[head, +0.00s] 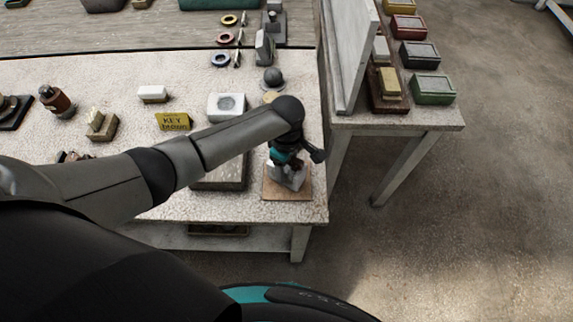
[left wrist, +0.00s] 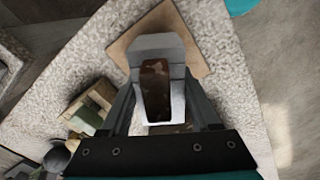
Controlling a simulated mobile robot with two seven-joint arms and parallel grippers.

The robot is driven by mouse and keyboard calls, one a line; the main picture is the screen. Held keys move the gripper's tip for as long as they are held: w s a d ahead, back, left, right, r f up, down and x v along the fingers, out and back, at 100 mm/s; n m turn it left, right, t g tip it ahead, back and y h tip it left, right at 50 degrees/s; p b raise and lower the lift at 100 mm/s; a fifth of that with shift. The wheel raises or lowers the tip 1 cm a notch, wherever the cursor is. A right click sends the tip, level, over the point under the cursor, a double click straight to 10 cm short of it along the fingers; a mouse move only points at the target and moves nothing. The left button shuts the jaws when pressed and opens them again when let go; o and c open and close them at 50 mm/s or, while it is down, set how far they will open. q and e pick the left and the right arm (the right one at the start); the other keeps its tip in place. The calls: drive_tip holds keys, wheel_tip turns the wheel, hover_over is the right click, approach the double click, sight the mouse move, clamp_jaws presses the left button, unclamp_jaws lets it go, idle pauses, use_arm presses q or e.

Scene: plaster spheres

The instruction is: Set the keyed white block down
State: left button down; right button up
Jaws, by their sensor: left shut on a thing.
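My left gripper (head: 286,160) is shut on the keyed white block (head: 291,181), over the brown board (head: 270,194) at the table's front right corner. In the left wrist view the block (left wrist: 147,44) sits between the two fingers (left wrist: 160,92), with a brown, rust-like patch on the face towards me. The board (left wrist: 194,40) shows behind it. I cannot tell whether the block touches the board. The gripper hides part of the block in the head view. My right gripper is not in view.
A white block with a round hollow (head: 226,107), a yellow key sign (head: 174,121), a small white block (head: 153,93) and a dark sphere (head: 272,78) stand on the speckled table (head: 80,80).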

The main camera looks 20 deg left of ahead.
use_arm(q)
drive_tip(key=shift+p, duration=0.8)
idle(0.7)
drive_tip(key=shift+f+b, duration=0.4)
drive_tip(key=shift+f, duration=0.25)
idle(0.6)
drive_tip(key=shift+c, duration=0.2)
unclamp_jaws()
idle(0.3)
drive_tip(key=shift+r+p, duration=2)
drive_tip(key=shift+p, duration=0.55)
drive_tip(key=shift+a, duration=0.1)
